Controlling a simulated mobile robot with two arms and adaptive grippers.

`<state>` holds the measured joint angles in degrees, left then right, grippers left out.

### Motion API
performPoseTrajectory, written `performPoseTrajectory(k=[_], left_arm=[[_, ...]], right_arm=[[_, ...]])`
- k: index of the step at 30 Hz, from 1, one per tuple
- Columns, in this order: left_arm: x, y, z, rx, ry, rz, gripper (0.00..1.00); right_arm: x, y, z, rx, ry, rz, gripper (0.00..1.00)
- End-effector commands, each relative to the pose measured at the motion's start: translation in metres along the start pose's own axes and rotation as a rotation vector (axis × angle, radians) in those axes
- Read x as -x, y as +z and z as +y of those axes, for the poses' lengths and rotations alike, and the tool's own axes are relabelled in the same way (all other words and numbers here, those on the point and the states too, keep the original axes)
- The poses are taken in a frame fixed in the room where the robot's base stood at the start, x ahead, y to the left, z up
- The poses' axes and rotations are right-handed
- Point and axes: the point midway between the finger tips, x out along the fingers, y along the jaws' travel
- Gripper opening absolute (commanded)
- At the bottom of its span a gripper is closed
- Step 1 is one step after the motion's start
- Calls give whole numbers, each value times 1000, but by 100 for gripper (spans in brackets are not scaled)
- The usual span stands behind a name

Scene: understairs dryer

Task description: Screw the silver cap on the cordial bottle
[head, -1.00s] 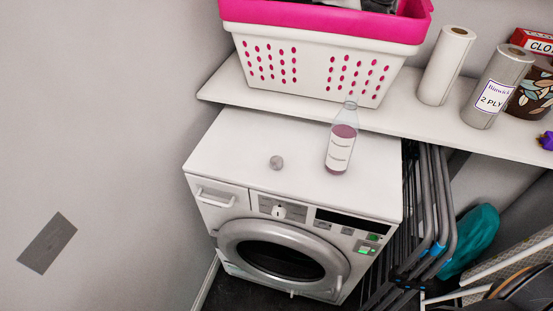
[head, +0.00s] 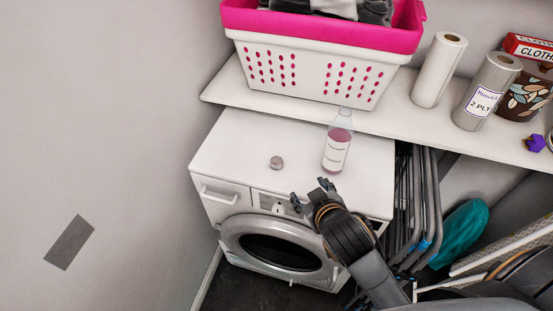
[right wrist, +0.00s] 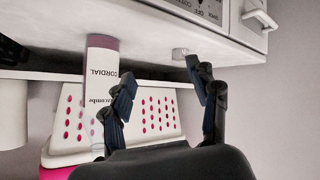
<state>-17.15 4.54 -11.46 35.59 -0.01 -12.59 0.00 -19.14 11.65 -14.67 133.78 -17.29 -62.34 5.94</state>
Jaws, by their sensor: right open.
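The silver cap (head: 276,162) lies on top of the white dryer (head: 240,150), left of the cordial bottle. It also shows in the right wrist view (right wrist: 180,53), near one fingertip in the picture. The cordial bottle (head: 336,152) stands upright on the dryer towards the back right, clear at the neck with pinkish liquid and a white label. It shows upside down in the right wrist view (right wrist: 102,62). My right gripper (head: 311,193) is open and empty above the dryer's front edge, in front of the cap and bottle. My left gripper is not in view.
A shelf (head: 400,115) behind the dryer holds a pink-rimmed white laundry basket (head: 310,75), paper rolls (head: 439,70) and a patterned pot (head: 523,97). Folded grey racks (head: 425,190) stand right of the dryer. The dryer top's left part is clear.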

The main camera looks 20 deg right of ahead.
Motion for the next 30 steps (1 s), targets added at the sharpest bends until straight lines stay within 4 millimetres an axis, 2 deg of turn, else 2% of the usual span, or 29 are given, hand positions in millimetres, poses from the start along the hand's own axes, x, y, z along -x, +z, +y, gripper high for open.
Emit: performPoseTrajectory(k=[1,5,6,8,9,11,12,14,15,17,19,21,23,26,27,29,30], left_arm=[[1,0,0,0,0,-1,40],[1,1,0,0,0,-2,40],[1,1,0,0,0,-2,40],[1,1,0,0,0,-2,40],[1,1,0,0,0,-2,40],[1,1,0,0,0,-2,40],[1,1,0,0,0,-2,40],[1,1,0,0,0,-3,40],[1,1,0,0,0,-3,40],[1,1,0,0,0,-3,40],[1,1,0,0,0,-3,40],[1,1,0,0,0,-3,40],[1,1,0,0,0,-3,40],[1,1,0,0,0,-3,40],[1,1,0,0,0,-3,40],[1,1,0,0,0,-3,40],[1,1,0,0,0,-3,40]], right_arm=[[0,-37,6,29,32,116,60],[8,-123,12,121,100,420,60],[14,-150,10,159,115,520,60],[27,-191,4,230,134,681,60],[40,-218,-4,287,140,801,60],[63,-256,-22,397,140,989,60],[80,-277,-39,487,132,1118,60],[105,-299,-69,641,103,1301,60],[120,-306,-91,756,74,1411,60],[135,-306,-124,947,17,1553,60],[142,-292,-158,1197,-72,1675,60],[132,-267,-184,1473,-182,1735,60],[113,-241,-194,1725,-289,1728,60],[64,-196,-180,2139,-487,1580,60],[43,-182,-164,2287,-563,1477,60],[13,-166,-134,2477,-667,1291,60],[-4,-158,-110,2578,-727,1154,60]])
